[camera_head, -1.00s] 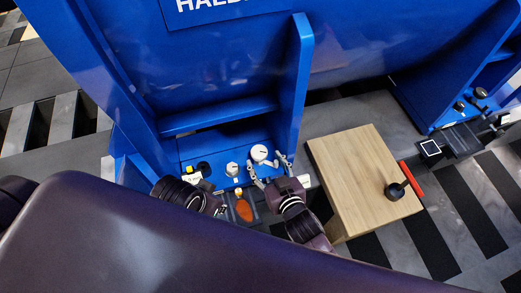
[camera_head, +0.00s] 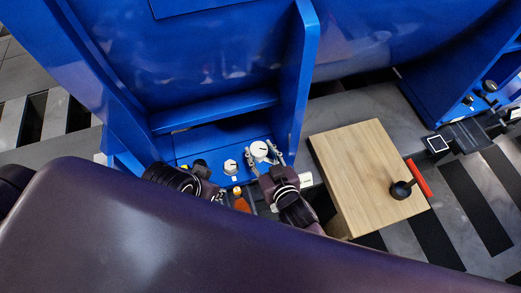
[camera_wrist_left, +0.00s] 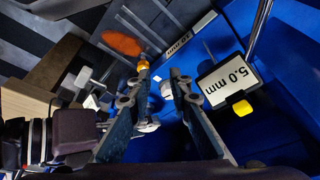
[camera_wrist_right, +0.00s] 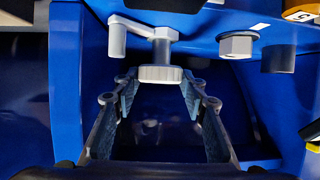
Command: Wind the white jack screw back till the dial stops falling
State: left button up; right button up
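In the right wrist view the dial's rim (camera_wrist_right: 160,74) lies between the spread fingertips, with a grey stem and arm behind; I cannot tell contact. A pale hex-headed screw (camera_head: 231,167) stands left of the dial; it shows in the right wrist view (camera_wrist_right: 237,45). My left gripper (camera_wrist_left: 160,75) is open, with a pale cylinder (camera_wrist_left: 166,90) between its fingers. Its tips are largely hidden in the head view.
A "5.0 mm" plate (camera_wrist_left: 234,76) and yellow block (camera_wrist_left: 243,107) are close to my left fingers. A black cylinder (camera_wrist_right: 278,58) stands beside the hex head. A wooden-topped table (camera_head: 360,165) with a black cup (camera_head: 401,190) is at right. A blue upright (camera_head: 302,80) rises behind.

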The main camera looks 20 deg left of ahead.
jog(key=c, duration=0.4)
jog(key=shift+a+r+n+y+p, duration=0.1)
jog(key=shift+r+n+y+p, duration=0.25)
jog(key=shift+p, duration=0.2)
jog(key=shift+c, duration=0.2)
jog(key=shift+g+p, duration=0.3)
jog(key=shift+p, duration=0.15)
jog(key=shift+f+n+g+y+p, duration=0.2)
jog(key=shift+n+g+y+p, duration=0.25)
jog(key=shift+y, duration=0.1)
pick_arm(q)
jog(key=shift+f+g, duration=0.25)
jog(key=shift+g, duration=0.05)
pick_arm(e)
jog(key=o, duration=1.2)
jog(key=shift+f, duration=0.1)
jog(key=shift+c, duration=0.2)
pick_arm(q)
jog(key=shift+s, duration=0.1)
